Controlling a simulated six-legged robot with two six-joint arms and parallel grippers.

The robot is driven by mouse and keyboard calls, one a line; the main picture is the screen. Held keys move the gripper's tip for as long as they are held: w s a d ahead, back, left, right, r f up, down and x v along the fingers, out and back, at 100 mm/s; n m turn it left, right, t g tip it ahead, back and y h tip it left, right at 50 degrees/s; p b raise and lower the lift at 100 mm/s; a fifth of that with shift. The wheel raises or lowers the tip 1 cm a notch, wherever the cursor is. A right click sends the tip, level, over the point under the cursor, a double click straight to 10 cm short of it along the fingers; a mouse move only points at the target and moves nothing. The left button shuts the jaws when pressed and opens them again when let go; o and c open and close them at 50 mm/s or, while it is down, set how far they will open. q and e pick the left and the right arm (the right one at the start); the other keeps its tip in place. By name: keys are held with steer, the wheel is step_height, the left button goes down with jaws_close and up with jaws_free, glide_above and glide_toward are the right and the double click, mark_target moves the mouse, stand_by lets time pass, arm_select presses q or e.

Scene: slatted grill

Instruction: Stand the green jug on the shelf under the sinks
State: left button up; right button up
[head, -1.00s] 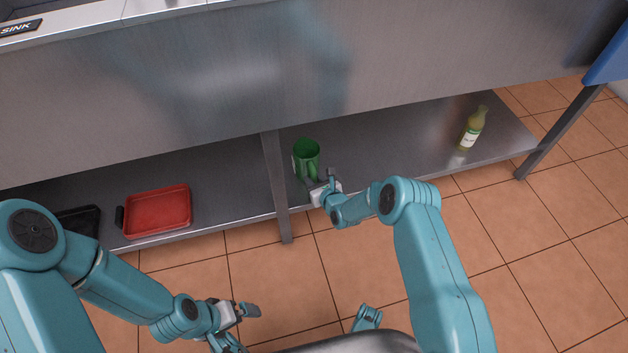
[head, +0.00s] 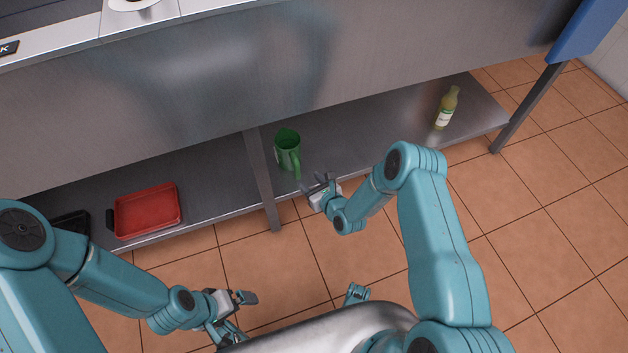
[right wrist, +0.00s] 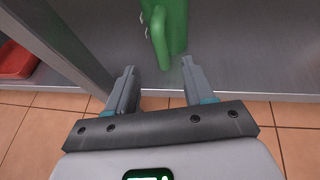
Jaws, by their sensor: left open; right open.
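The green jug (head: 287,149) stands upright on the metal shelf (head: 350,143) under the sinks, just right of the middle leg. Its handle faces the front edge. In the right wrist view the jug (right wrist: 176,25) is ahead, beyond the fingertips, with its top cut off by the frame. My right gripper (head: 318,187) is open and empty, in front of the jug and apart from it. It also shows in the right wrist view (right wrist: 158,72). My left gripper (head: 242,312) is open and empty, low over the floor at the front left.
A red tray (head: 147,211) and a dark pan (head: 70,224) lie on the shelf's left part. A bottle (head: 446,108) stands toward its right end. The middle leg (head: 260,180) stands close left of the jug. The shelf between jug and bottle is clear.

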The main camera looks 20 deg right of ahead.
steer(key=s+a+r+n+g, duration=0.1)
steer(key=s+n+g, duration=0.3)
steer(key=s+n, duration=0.6)
steer(key=s+a+r+n+g, duration=0.2)
steer(key=s+r+n+g, duration=0.1)
steer(key=s+n, duration=0.7)
steer(key=s+a+r+n+g+y, duration=0.1)
steer(key=s+n+g, duration=0.4)
steer(key=s+n, duration=0.5)
steer(key=shift+s+a+r+n+g, duration=0.25)
steer(key=shift+a+r+n+g, duration=0.2)
steer(key=shift+a+n, duration=0.2)
steer(key=shift+r, duration=0.15)
